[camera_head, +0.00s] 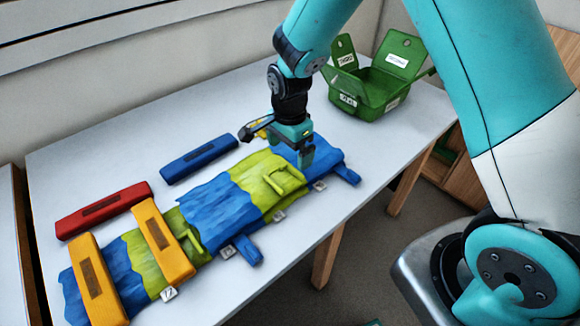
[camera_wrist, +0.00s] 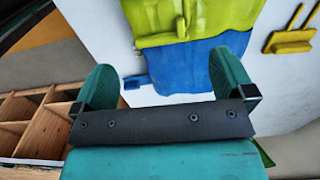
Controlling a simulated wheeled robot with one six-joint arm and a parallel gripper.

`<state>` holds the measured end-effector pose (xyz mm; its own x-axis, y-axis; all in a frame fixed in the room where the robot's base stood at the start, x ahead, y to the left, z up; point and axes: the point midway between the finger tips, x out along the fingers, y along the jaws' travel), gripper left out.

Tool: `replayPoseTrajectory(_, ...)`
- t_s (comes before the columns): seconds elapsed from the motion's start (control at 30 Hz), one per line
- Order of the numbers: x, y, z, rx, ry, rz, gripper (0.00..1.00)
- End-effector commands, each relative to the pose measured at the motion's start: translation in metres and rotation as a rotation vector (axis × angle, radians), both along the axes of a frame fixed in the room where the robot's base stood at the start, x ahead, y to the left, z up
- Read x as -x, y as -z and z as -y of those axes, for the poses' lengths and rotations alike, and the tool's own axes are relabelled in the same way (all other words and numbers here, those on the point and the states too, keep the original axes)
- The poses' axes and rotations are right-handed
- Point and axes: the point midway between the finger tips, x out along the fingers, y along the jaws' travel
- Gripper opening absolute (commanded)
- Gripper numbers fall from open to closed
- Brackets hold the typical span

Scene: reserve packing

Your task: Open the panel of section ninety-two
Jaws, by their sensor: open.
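A long fabric roll (camera_head: 215,210) with alternating blue and yellow-green sections lies on the table. Small white tags show along its near edge; their numbers are too small to read surely, so I cannot tell which section is ninety-two. A yellow-green section (camera_head: 258,172) bears a raised strap or handle, and another shows at the left. My gripper (camera_head: 300,155) is over the blue section at the roll's right end and hides part of it. In the wrist view my gripper (camera_wrist: 162,75) is open and empty, with blue (camera_wrist: 185,65) and yellow-green fabric (camera_wrist: 190,22) beyond the fingers.
Two yellow bars (camera_head: 98,280) lie across the roll's left part. A red bar (camera_head: 103,208) and a blue bar (camera_head: 198,158) lie behind it. A yellow item (camera_wrist: 290,42) lies near my gripper. A green box (camera_head: 375,92) with raised labelled flaps stands at the back right.

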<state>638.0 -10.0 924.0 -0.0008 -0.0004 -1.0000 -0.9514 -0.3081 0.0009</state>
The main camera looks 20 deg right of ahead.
Motion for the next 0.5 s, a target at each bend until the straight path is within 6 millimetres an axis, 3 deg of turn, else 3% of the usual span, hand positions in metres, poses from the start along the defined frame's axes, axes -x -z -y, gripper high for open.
replayPoseTrajectory(0.23, 0.001, 0.048, 0.000, 0.000, -0.001, -0.002, 1.00)
replayPoseTrajectory(0.5, 0.000, 0.069, 0.000, 0.000, -0.001, 0.000, 1.00)
